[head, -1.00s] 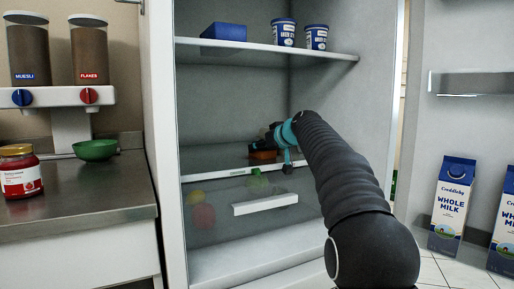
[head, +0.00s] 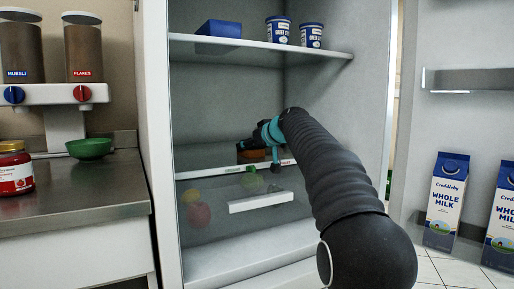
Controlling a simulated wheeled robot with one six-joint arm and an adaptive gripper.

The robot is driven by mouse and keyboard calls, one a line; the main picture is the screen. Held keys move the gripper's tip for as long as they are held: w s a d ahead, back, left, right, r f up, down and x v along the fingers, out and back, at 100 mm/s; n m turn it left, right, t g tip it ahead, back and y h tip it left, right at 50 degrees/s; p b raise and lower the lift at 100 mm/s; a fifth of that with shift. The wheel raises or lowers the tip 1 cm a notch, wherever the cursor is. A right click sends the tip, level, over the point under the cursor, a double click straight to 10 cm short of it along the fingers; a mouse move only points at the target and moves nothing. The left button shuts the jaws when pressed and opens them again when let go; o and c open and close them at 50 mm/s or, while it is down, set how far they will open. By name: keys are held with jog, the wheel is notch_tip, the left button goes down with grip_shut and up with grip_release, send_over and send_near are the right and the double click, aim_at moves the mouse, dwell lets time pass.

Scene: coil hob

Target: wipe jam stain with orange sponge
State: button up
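The orange sponge (head: 252,156) shows as a small orange-brown block on or just above the glass shelf over the drawer inside the open fridge. My gripper (head: 253,147) is at the sponge, its dark fingers against the block, and appears shut on it. The fingertips are small and partly hidden. I cannot make out a jam stain; the gripper, arm and sponge cover part of the shelf.
The fridge's upper shelf (head: 250,47) holds a blue box (head: 220,28) and two tubs. A clear drawer (head: 262,201) with fruit is below my gripper. Milk cartons (head: 446,200) stand right. A counter with a jam jar (head: 14,168) and green bowl (head: 89,148) is left.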

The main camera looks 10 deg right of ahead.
aim_at(239, 157)
jog(key=shift+s+a+f+b, duration=0.1)
jog(key=shift+s+a+b, duration=0.2)
jog(key=shift+a, duration=0.7)
jog(key=shift+s+a+f+b, duration=0.15)
jog(key=shift+s+a, duration=0.25)
jog(key=shift+a, duration=0.6)
jog(key=shift+a+r, duration=0.1)
jog(key=shift+r, duration=0.1)
jog(key=shift+w, duration=0.1)
jog(key=shift+w+d+p, duration=0.2)
jog(key=shift+w+d, duration=0.2)
jog(key=shift+d, duration=0.9)
jog(key=shift+w+d+p, duration=0.25)
jog(key=shift+w+d, duration=0.15)
jog(key=shift+d, duration=0.95)
jog(key=shift+w+d+p, duration=0.2)
jog(key=shift+w+d, duration=0.2)
jog(key=shift+d, duration=0.9)
jog(key=shift+r+p, duration=2.7)
jog(key=shift+r, duration=0.3)
jog(key=shift+r+p, duration=1.15)
jog(key=shift+r, duration=0.35)
